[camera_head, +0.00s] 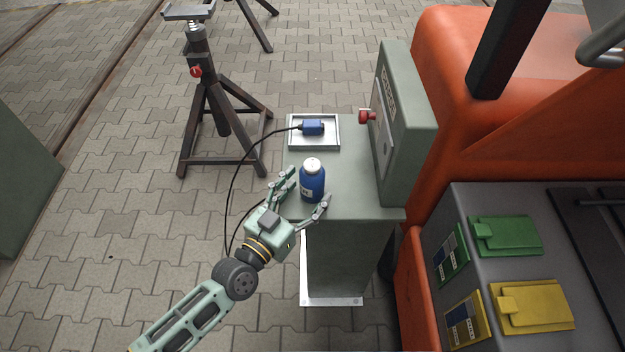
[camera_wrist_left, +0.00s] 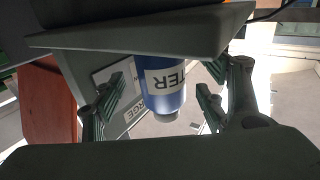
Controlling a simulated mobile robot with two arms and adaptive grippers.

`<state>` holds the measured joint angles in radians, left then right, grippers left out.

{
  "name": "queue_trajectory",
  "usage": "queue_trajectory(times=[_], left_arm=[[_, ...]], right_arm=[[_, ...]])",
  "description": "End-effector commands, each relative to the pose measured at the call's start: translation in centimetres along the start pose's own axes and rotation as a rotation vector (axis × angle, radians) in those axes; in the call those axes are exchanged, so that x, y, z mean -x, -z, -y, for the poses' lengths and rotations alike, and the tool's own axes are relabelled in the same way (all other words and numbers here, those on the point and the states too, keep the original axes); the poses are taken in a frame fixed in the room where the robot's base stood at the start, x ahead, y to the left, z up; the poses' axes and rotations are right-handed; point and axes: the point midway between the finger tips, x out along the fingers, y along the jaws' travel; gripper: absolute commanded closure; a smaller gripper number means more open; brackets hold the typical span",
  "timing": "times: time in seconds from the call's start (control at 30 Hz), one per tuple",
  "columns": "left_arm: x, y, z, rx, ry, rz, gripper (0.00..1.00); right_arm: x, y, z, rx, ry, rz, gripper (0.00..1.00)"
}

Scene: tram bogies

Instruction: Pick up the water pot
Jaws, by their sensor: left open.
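The water pot (camera_head: 313,182) is a blue bottle with a white cap and a pale label. It stands upright near the front of the grey-green pedestal top (camera_head: 350,185). In the left wrist view the water pot (camera_wrist_left: 165,85) appears upside down, its label ending in "TER". My left gripper (camera_head: 305,196) is open, with one finger on each side of the pot. In the left wrist view the gripper's fingers (camera_wrist_left: 165,105) flank the pot, and gaps show on both sides. I cannot tell whether a finger touches it. My right gripper is not in view.
A shallow tray (camera_head: 292,145) with a blue cabled device (camera_head: 313,127) lies behind the pot. A grey-green panel (camera_head: 405,120) with a red knob (camera_head: 367,117) stands at right. An orange vehicle body (camera_head: 455,110) and a dark jack stand (camera_head: 215,120) flank the pedestal.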

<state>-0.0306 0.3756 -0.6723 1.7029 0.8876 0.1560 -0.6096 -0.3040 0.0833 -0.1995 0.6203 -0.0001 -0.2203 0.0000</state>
Motion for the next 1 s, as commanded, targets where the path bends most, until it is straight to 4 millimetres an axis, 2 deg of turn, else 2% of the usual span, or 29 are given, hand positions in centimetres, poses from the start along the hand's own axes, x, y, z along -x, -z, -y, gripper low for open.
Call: queue_trajectory(times=[0.1,0.2,0.47,1.0], left_arm=[[-1.9,0.1,0.2,0.001,0.000,-0.003,0.34],[-2.8,0.1,0.2,0.001,0.000,-0.001,0.34],[-3.0,0.0,0.2,0.001,0.000,0.000,0.34],[-3.0,0.0,0.2,0.001,0.000,0.000,0.80]], right_arm=[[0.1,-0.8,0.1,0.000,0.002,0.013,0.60],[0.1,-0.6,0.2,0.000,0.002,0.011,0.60],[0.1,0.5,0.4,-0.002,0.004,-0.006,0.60],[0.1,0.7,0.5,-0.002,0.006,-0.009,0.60]])
